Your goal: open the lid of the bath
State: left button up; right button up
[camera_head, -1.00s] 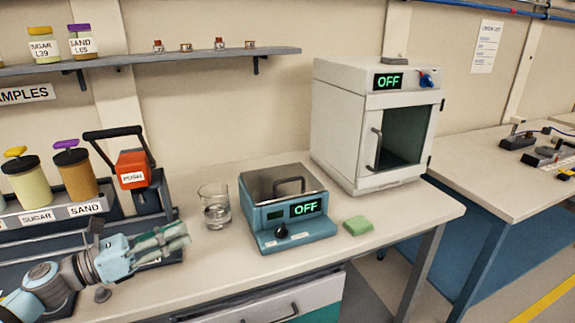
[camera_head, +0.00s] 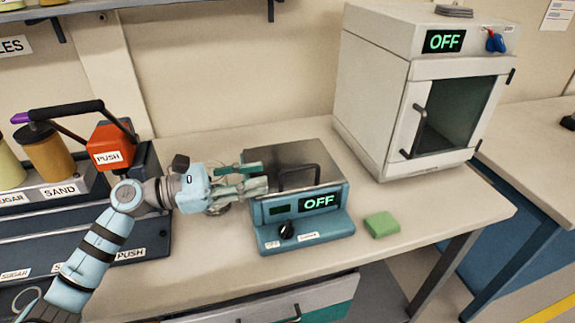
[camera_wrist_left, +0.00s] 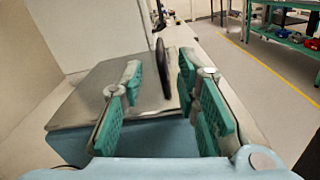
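The bath (camera_head: 300,222) is a blue box with a steel lid (camera_head: 315,155) that lies shut; its display reads OFF. A dark arched handle (camera_head: 297,170) stands on the lid. My left gripper (camera_head: 262,178) is at the lid's left side, just left of the handle. In the left wrist view, the green-padded fingers (camera_wrist_left: 160,105) are apart, with the lid (camera_wrist_left: 115,85) below and beyond and the handle (camera_wrist_left: 163,68) ahead, between the finger lines. The gripper does not hold the handle. The glass beaker (camera_head: 218,208) is mostly hidden behind my left gripper. My right gripper is not in view.
A green sponge (camera_head: 382,224) lies right of the bath. A white oven (camera_head: 375,95) stands behind at the right. A dispenser with a red PUSH block (camera_head: 110,145) and jars stands at the left.

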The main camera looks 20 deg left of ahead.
aim_at(288, 171)
pick_arm(q)
jog(key=p+x, duration=0.1)
jog(key=x, duration=0.6)
jog(key=shift+w+d, duration=0.2)
jog(key=shift+c, duration=0.4)
grip_shut()
